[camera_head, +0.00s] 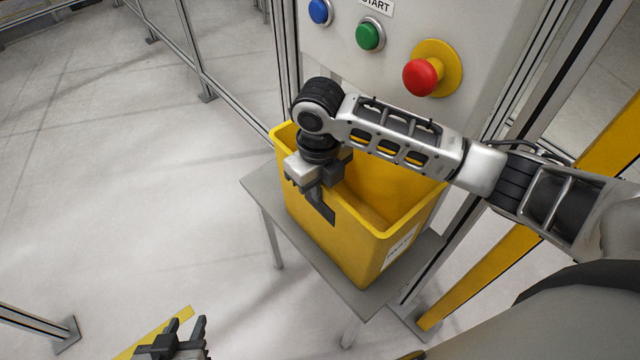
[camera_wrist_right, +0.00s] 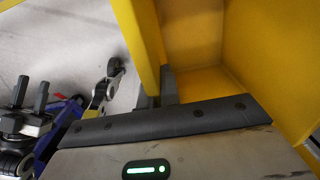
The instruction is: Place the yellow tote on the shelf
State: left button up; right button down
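The yellow tote (camera_head: 345,240) stands upright on a small grey table (camera_head: 262,187) in the head view, open side up, with a white label on its right end. My right gripper (camera_head: 322,205) reaches over the tote from the right and is at the rim of its left long wall. In the right wrist view the tote wall (camera_wrist_right: 140,40) runs between the two close-set fingers (camera_wrist_right: 158,88), which are shut on it. The tote looks empty where its inside shows. My left gripper (camera_head: 187,326) is open and empty at the bottom left, apart from the tote.
A grey control panel with a blue button (camera_head: 320,11), a green button (camera_head: 370,35) and a red emergency stop (camera_head: 424,76) stands behind the tote. Fence posts flank it, and a yellow post (camera_head: 480,278) is at right. The floor at left is clear.

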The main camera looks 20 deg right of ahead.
jog(key=c, duration=1.6)
grip_release()
notch_tip(320, 180, up, 12)
jog(key=shift+s+r, duration=0.1)
jog(key=shift+r, duration=0.05)
jog(key=shift+s, duration=0.1)
